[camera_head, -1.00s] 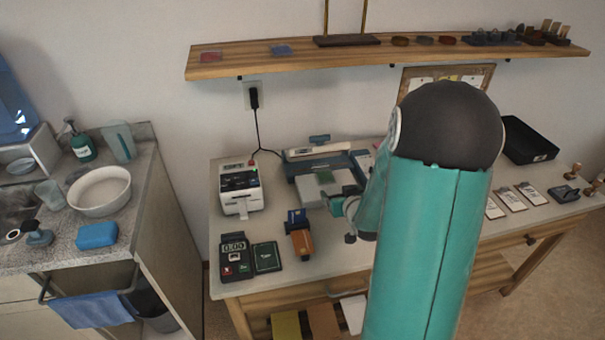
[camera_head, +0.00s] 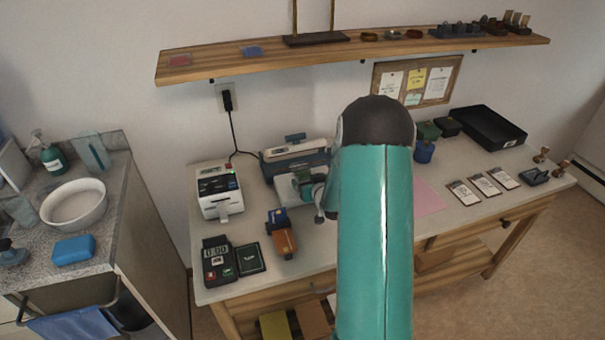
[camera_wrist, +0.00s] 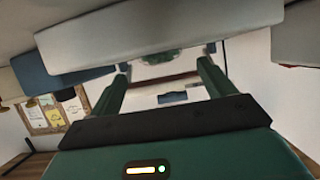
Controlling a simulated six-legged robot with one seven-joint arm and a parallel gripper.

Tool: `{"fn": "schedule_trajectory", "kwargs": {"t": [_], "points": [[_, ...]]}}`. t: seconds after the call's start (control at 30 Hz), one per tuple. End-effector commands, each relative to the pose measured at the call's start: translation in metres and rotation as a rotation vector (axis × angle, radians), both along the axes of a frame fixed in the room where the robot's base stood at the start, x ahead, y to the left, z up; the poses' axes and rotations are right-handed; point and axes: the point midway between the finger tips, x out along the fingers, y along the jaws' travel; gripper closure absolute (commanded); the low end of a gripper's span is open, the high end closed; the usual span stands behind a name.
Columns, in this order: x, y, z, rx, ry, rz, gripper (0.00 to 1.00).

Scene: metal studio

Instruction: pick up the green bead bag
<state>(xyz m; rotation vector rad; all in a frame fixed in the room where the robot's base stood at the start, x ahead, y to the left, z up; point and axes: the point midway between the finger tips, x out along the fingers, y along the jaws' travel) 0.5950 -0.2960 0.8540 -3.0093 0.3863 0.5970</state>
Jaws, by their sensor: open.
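A small dark green block-like bag (camera_head: 428,130), probably the green bead bag, lies at the back of the bench, left of a black tray, with a blue bag (camera_head: 423,151) in front of it. My gripper (camera_head: 316,188) is over the left-middle of the bench, beside the blue-grey machine and well left of that bag. My upper arm stands between them and hides part of the bench. In the wrist view my gripper (camera_wrist: 163,66) has its two green fingers wide apart. A small green patch (camera_wrist: 160,57) shows beyond the fingertips; I cannot tell what it is.
The blue-grey machine (camera_head: 295,160) and a label printer (camera_head: 218,192) stand at the back left. An orange-brown tool (camera_head: 282,236) and a card terminal (camera_head: 217,262) lie in front. The black tray (camera_head: 487,128) and several cards (camera_head: 485,184) are right. A shelf (camera_head: 350,50) overhangs the back.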

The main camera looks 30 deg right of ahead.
Motion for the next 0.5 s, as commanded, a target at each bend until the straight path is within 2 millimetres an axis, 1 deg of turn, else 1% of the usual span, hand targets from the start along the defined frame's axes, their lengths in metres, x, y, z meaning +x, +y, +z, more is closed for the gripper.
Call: {"fn": "schedule_trajectory", "kwargs": {"t": [0.03,0.1,0.2,0.43,0.47,0.5], "points": [[0.009,-0.001,-0.004,0.001,0.0,0.002,0.18],[0.017,-0.003,-0.008,0.0,0.002,0.002,0.18],[0.025,-0.004,-0.011,0.0,0.0,0.002,0.18],[0.026,-0.005,-0.011,0.001,0.001,0.002,0.18],[0.026,-0.005,-0.011,0.001,0.001,0.002,0.22],[0.026,-0.005,-0.011,0.001,0.001,0.002,0.3]]}}
